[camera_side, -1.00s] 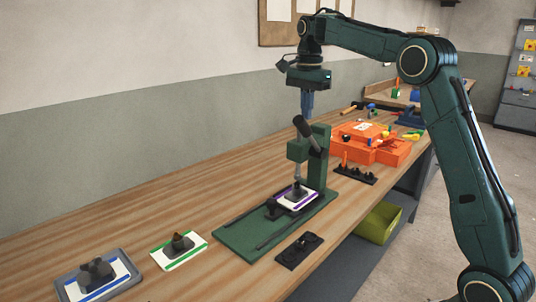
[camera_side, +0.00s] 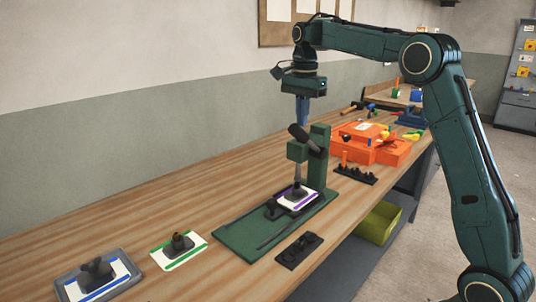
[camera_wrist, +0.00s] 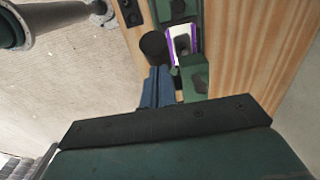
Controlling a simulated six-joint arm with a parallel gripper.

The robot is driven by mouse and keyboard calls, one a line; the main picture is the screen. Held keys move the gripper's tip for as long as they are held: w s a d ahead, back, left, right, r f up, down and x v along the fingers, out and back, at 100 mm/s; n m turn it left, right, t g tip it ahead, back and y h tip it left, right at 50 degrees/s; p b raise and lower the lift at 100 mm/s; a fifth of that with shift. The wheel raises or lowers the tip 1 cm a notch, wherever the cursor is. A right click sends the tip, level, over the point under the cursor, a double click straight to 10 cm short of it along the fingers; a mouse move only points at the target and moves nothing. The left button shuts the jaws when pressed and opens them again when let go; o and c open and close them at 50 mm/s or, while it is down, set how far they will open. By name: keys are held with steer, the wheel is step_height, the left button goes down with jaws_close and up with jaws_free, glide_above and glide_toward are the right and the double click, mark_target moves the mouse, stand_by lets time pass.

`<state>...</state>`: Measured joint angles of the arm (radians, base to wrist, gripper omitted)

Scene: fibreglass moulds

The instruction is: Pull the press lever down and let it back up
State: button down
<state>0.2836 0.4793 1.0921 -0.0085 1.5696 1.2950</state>
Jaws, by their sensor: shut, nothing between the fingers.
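The green press (camera_side: 318,160) stands on its green baseplate (camera_side: 237,234) on the bench. Its dark lever (camera_side: 306,138) slants up and left from the column's head. My gripper (camera_side: 302,122) points down with its blue fingers shut and empty, at the upper end of the lever; they look to be touching. The wrist view shows my gripper (camera_wrist: 160,74) close beside the lever's dark round end (camera_wrist: 153,46). Under the press ram lies a purple-edged white plate (camera_side: 297,203) with a dark mould on it.
A green-edged plate (camera_side: 165,258) and a blue-edged plate in a grey tray (camera_side: 65,283) lie front left. A dark block (camera_side: 299,249) and a dark rack (camera_side: 354,174) sit near the bench's right edge. An orange box (camera_side: 390,155) stands behind the press.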

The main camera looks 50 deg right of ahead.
mark_target(296, 128)
steer(key=shift+a+f, duration=1.25)
steer(key=shift+f, duration=0.35)
steer(key=shift+a+f, duration=0.45)
steer(key=shift+f, duration=0.45)
steer(key=shift+a+f, duration=0.4)
steer(key=shift+f, duration=0.55)
